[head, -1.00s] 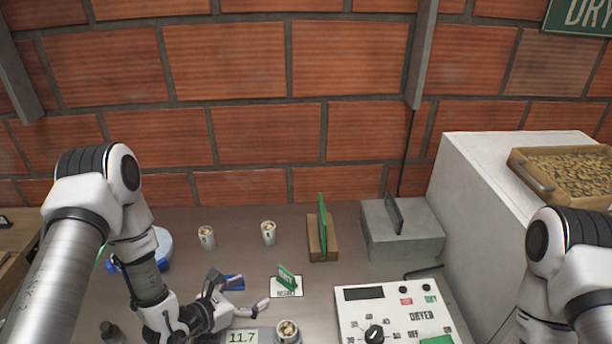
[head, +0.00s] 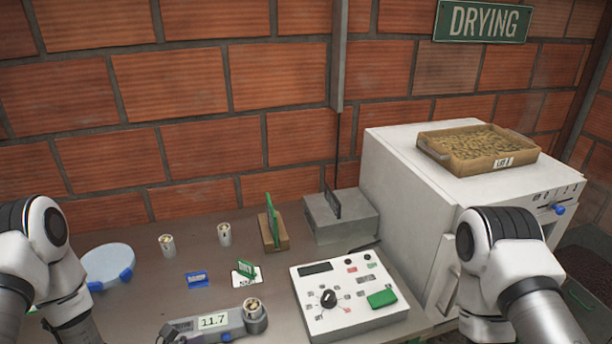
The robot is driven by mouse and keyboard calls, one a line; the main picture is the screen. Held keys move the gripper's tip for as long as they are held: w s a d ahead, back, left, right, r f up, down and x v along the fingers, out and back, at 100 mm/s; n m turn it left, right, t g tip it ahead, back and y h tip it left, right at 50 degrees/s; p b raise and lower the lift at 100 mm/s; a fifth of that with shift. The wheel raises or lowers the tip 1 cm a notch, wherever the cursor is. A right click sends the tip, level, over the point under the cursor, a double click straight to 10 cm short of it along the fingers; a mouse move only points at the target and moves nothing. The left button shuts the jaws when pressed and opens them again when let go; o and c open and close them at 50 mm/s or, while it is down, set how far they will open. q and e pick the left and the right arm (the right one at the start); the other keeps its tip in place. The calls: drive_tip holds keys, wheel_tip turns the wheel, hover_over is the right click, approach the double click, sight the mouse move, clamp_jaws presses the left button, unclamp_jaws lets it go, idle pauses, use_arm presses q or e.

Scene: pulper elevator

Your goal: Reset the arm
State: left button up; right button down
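My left arm (head: 45,265) comes in at the lower left, its elbow raised and its forearm running down out of the picture. A small dark part (head: 166,334) at the bottom edge, left of the scale, looks like the tip of my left gripper. It is too cut off to show whether it is open or shut. My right arm (head: 505,255) is folded at the lower right in front of the white dryer cabinet. Its gripper is out of view.
The scale (head: 213,321) reads 11.7 and bears a filled cup (head: 253,307). Two cups (head: 168,245) (head: 224,234), a blue-rimmed lid (head: 108,265), a wooden stand (head: 274,233), a grey block (head: 342,218) and a control panel (head: 348,292) share the table. A tray (head: 480,148) tops the cabinet (head: 405,190).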

use_arm(q)
drive_tip(key=s+d+f+m+g+b, duration=0.1)
drive_tip(key=s+d+f+m+g, duration=0.15)
drive_tip(key=s+g, duration=0.4)
drive_tip(key=s+d+f+m+g, duration=0.1)
drive_tip(key=s+f+m+g, duration=0.2)
drive_tip(key=s, duration=0.6)
drive_tip(key=s+d+f+m+g+b, duration=0.1)
drive_tip(key=s+f+m+g, duration=0.1)
drive_tip(key=s+m+g, duration=0.45)
drive_tip(key=s+a+f+m+y, duration=0.3)
drive_tip(key=s+a+m+y, duration=0.35)
drive_tip(key=s+a, duration=0.2)
drive_tip(key=w+a+f+m+t+y+b, duration=0.1)
drive_tip(key=w+f+m+t+y+b, duration=0.1)
drive_tip(key=w+f+m+t, duration=0.2)
drive_tip(key=w+m+t, duration=0.1)
drive_tip(key=w+m, duration=0.2)
drive_tip(key=m, duration=0.2)
drive_tip(key=shift+w+a, duration=0.15)
drive_tip(key=shift+a, duration=0.15)
